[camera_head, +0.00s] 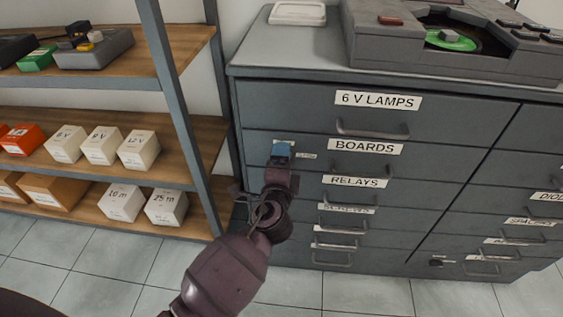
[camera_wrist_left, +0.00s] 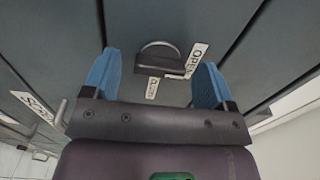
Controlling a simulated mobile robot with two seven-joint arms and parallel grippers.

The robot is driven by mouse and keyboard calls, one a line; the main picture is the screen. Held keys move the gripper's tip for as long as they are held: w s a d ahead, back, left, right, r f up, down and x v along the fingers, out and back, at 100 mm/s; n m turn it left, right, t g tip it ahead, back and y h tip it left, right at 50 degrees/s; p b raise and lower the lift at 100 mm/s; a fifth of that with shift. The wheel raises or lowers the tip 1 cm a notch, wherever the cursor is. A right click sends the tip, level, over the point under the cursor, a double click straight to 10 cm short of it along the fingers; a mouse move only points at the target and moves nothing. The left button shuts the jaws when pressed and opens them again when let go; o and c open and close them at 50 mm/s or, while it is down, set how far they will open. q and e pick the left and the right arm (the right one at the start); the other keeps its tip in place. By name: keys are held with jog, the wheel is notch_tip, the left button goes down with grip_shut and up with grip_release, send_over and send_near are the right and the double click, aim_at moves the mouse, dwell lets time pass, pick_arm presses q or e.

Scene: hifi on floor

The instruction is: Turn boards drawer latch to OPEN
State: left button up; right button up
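The grey BOARDS drawer (camera_head: 440,158) is shut, second from the top in the cabinet's left column, with a white BOARDS label (camera_head: 366,147). My left gripper (camera_head: 281,150) is at the left end of this drawer front and hides the latch in the head view. In the left wrist view, the dark latch (camera_wrist_left: 160,65) with a curved metal edge lies between the two spread blue fingers of the gripper (camera_wrist_left: 158,80). A white OPEN label (camera_wrist_left: 197,58) is beside the latch and another small label (camera_wrist_left: 152,88) is near it. I cannot tell whether the fingers touch the latch. My right gripper is not in view.
The 6 V LAMPS drawer (camera_head: 290,103) is above and the RELAYS drawer (camera_head: 430,196) below, both shut. A shelf rack (camera_head: 172,90) with boxes stands close on the left. A turntable unit (camera_head: 450,62) sits on the cabinet. Tiled floor (camera_head: 380,297) lies clear in front.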

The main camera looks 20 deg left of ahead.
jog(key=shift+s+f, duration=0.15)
pick_arm(q)
jog(key=v, duration=1)
jog(key=shift+s, duration=0.4)
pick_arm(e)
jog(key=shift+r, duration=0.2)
pick_arm(q)
jog(key=s+a+f+n+g+h+p, duration=0.1)
jog(key=s+a+n+g+p, duration=0.1)
jog(key=s, duration=0.7)
jog(key=s+a+f+n+g+h+p, duration=0.1)
jog(key=s+a+n+p, duration=0.3)
jog(key=s, duration=0.5)
jog(key=s+a+f+n+g+h+p, duration=0.1)
jog(key=s+a+n+g+h+p, duration=0.2)
jog(key=s+n+p, duration=0.3)
jog(key=s+a+n, duration=0.1)
jog(key=s, duration=0.2)
jog(key=shift+n, duration=0.3)
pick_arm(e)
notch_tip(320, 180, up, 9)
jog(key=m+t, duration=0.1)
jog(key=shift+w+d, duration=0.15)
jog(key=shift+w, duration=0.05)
